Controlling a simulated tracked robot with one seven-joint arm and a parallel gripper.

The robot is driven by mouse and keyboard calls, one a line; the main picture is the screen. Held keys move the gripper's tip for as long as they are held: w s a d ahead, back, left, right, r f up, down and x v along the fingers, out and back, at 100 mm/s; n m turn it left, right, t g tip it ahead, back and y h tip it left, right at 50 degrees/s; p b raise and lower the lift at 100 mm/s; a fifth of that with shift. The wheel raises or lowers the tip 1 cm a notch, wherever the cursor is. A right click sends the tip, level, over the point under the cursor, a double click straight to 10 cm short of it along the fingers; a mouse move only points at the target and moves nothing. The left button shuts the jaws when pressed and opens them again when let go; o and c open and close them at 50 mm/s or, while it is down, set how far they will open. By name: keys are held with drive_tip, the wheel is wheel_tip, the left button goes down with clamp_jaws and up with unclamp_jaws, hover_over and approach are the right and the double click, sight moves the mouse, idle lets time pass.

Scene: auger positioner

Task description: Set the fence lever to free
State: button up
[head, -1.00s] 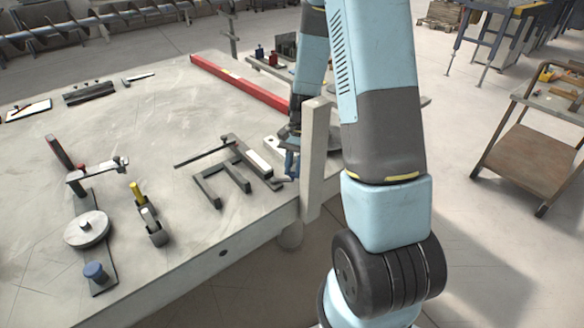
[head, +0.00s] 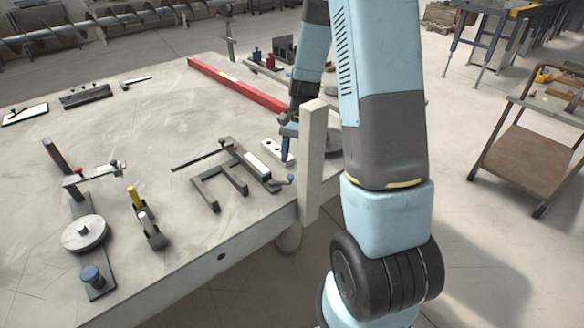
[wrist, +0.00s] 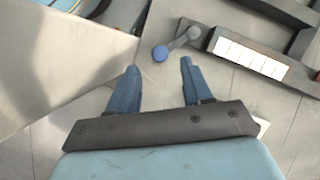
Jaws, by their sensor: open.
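The fence lever is a short grey arm with a blue ball knob (wrist: 160,53). It is at the near end of a dark bar with a white scale strip (wrist: 250,58). In the head view the blue knob (head: 291,179) shows at the table's front edge, beside the pale post. My gripper (wrist: 160,66) is open and empty. In the wrist view the knob appears between and slightly beyond its two blue fingertips, touching neither. In the head view my gripper (head: 286,152) is above and behind the knob. The lever's position markings cannot be read.
A pale upright post (head: 312,160) stands close to the right of my gripper. A dark forked bracket (head: 207,191) lies left of the bar. A white block with holes (head: 277,150) is behind it. A long red bar (head: 240,86) lies farther back. The table's middle is clear.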

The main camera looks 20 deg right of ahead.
drive_tip(key=v, duration=0.9)
